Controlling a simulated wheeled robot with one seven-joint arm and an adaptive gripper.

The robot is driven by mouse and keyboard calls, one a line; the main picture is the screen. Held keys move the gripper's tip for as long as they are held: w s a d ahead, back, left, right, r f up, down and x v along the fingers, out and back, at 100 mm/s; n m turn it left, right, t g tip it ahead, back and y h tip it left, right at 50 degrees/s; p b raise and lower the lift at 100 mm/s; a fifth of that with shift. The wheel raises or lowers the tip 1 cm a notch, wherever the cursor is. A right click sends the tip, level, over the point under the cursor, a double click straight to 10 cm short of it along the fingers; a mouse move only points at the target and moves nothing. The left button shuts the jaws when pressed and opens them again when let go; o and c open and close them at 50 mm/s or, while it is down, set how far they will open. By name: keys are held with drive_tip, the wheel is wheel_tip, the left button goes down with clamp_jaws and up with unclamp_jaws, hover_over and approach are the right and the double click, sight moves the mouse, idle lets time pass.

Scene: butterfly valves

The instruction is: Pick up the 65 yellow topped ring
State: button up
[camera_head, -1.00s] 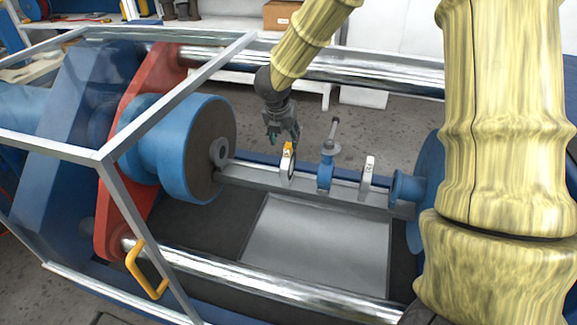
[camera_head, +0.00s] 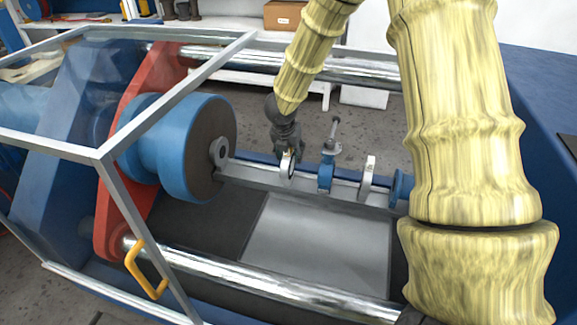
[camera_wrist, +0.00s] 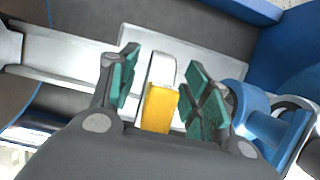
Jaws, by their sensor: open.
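The yellow topped ring (camera_wrist: 158,107) stands upright on the rail, with its yellow top facing the wrist camera. In the head view the ring (camera_head: 287,167) is a white band, and its yellow top is hidden behind my gripper. My gripper (camera_wrist: 163,85) is open, with one green-padded finger on each side of the ring. In the head view my gripper (camera_head: 290,152) is directly over the ring. Any number on the ring is not readable.
A blue butterfly valve (camera_head: 326,172) with an upright handle stands just right of the ring; it also shows in the wrist view (camera_wrist: 262,125). Another white ring (camera_head: 368,176) stands farther right. A grey rail (camera_head: 255,178) runs beneath them. A large blue cylinder (camera_head: 178,140) is at left.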

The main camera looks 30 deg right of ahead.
clamp_jaws()
drive_tip(key=shift+r, duration=0.15)
